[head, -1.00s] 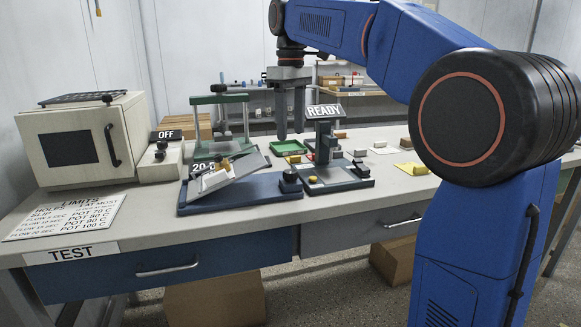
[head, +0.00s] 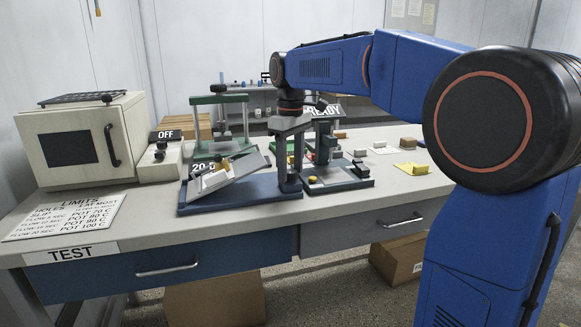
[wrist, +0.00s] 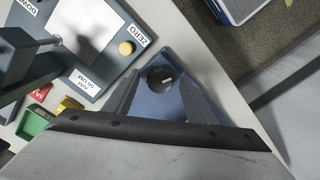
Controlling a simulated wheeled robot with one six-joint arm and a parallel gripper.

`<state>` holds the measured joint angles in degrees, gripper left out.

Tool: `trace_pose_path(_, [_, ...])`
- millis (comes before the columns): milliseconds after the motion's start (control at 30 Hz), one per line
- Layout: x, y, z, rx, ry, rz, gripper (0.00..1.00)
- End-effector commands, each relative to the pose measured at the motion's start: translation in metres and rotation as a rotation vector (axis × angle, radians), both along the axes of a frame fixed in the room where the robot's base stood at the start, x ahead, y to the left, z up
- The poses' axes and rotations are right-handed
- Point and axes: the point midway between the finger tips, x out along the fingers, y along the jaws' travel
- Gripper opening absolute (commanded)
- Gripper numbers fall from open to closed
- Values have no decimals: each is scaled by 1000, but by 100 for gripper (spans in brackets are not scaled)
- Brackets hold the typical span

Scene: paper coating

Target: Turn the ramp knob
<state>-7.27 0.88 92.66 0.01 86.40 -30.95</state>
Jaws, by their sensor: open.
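The ramp device has a dark blue base (head: 235,197) and a tilted grey plate (head: 225,174); it stands on the table's front middle. The black ramp knob (wrist: 158,76) with a small pale mark shows in the wrist view on the base's end. In the head view my gripper's fingers mostly hide it. My gripper (head: 290,187) points straight down over that right end. Its fingers are open, one on each side of the knob in the wrist view. I cannot tell whether they touch it.
Close on the right is a gauge with a yellow button (wrist: 126,48) marked ZERO and a READY sign (head: 322,111). A green stand (head: 220,120) is behind the ramp. A beige oven (head: 82,140) and an OFF switch box (head: 160,160) are left. The front table edge is near.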

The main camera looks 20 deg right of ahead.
Motion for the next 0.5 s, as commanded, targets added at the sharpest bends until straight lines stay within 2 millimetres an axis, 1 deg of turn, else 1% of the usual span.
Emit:
trace_pose_path(100, [0, 0, 0, 0, 0, 0, 51])
trace_pose_path(133, [0, 0, 0, 0, 0, 0, 46])
trace_pose_path(167, [0, 0, 0, 0, 0, 0, 39])
trace_pose_path(200, [0, 0, 0, 0, 0, 0, 29])
trace_pose_path(267, [0, 0, 0, 0, 0, 0, 15])
trace_pose_path(300, [0, 0, 0, 0, 0, 0, 10])
trace_pose_path(500, [0, 0, 0, 0, 0, -8, 10])
